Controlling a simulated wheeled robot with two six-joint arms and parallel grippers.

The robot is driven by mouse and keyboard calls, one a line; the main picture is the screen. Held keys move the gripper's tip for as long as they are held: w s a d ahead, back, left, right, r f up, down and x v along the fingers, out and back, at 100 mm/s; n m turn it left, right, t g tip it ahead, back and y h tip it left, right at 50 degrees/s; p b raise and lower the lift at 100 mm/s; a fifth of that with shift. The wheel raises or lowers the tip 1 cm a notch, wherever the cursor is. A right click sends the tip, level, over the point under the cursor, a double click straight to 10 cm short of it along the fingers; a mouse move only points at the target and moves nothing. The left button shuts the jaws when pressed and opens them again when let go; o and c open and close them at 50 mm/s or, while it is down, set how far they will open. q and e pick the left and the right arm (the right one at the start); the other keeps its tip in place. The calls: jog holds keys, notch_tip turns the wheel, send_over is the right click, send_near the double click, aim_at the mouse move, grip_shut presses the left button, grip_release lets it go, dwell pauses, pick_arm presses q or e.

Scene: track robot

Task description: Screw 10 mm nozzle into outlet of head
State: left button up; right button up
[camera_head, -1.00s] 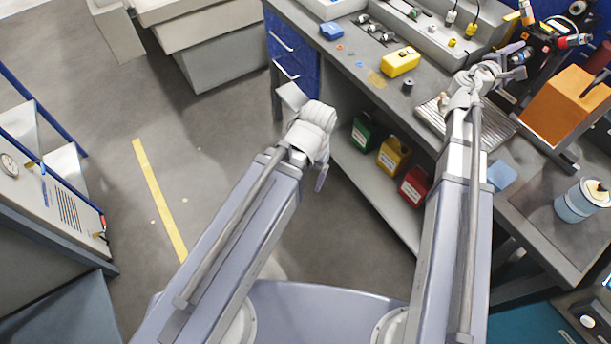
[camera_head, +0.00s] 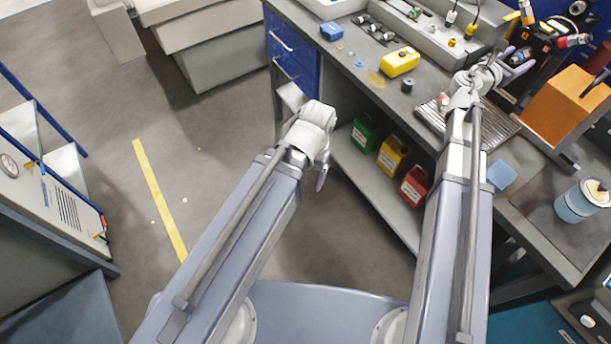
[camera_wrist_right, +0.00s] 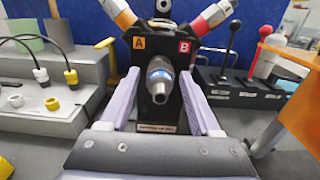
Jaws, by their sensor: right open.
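The head is a black block (camera_wrist_right: 140,108) with an orange "A" label and a red "B" label, and it stands upright at the centre of the right wrist view. My right gripper (camera_wrist_right: 160,76) is open, one pale finger on each side of the nozzle with visible gaps. It also shows at the upper right of the head view (camera_head: 507,57). My left gripper (camera_head: 320,178) hangs off the bench, mostly hidden.
An orange box (camera_head: 567,105) stands right of the head. Levers (camera_wrist_right: 228,50) stand beside it. A grey fixture with yellow fittings (camera_wrist_right: 52,104) is on the left. A yellow block (camera_head: 400,62) and a ridged tray (camera_head: 490,128) are on the bench. Coloured canisters (camera_head: 393,155) stand below.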

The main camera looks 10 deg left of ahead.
jog(key=n, duration=1.2)
dwell(0.5)
grip_shut()
dwell(0.3)
dwell(0.4)
